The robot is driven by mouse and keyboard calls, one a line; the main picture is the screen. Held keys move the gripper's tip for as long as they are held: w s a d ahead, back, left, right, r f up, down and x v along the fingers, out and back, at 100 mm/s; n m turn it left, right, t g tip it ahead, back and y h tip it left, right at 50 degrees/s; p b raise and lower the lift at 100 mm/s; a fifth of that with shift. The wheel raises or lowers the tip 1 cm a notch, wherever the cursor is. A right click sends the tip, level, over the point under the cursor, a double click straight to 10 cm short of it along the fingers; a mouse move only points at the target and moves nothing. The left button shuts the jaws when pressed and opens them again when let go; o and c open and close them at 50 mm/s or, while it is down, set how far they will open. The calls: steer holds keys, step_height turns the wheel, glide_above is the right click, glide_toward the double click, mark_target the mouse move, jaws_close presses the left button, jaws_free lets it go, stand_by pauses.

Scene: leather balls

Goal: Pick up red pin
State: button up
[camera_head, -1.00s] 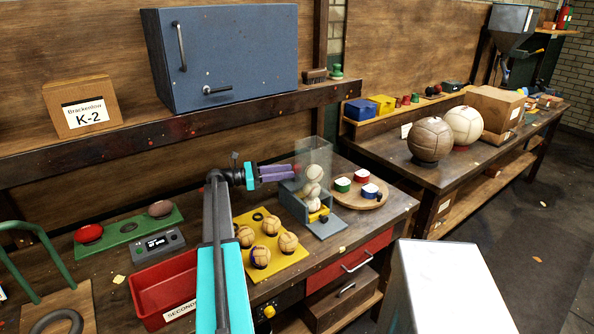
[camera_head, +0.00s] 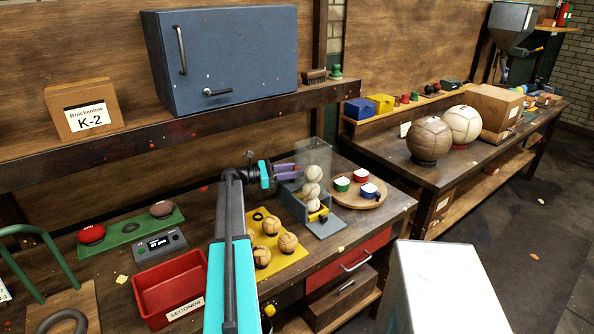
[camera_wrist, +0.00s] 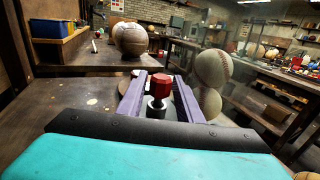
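The red pin (camera_wrist: 161,83) shows in the wrist view as a red faceted knob on a metal collar. It sits on the side of the ball dispenser (camera_head: 325,222), a clear upright tube with stacked pale balls (camera_head: 313,174). My gripper (camera_head: 289,171) has purple fingers beside the dispenser's tube. In the wrist view my gripper (camera_wrist: 160,95) is open, one finger on each side of the pin, with small gaps showing. In the head view the pin is mostly hidden by the fingers.
A yellow board (camera_head: 285,262) with several brown balls lies in front of the dispenser. A round wooden tray (camera_head: 345,202) with small colored cups stands right of it. A shelf (camera_head: 170,131) with a blue cabinet (camera_head: 225,60) hangs above. A red bin (camera_head: 160,290) is at front left.

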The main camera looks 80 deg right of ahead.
stand_by(0.4)
steer(key=c, duration=0.8)
steer(key=shift+o, duration=0.2)
steer(key=shift+r, duration=0.1)
steer(key=shift+r+b, duration=0.45)
steer(key=shift+r, duration=0.3)
steer(key=shift+r+b, duration=0.45)
steer(key=shift+r, duration=0.45)
steer(key=b+v, duration=0.3)
steer(key=v, duration=1.5)
steer(key=shift+b, duration=0.3)
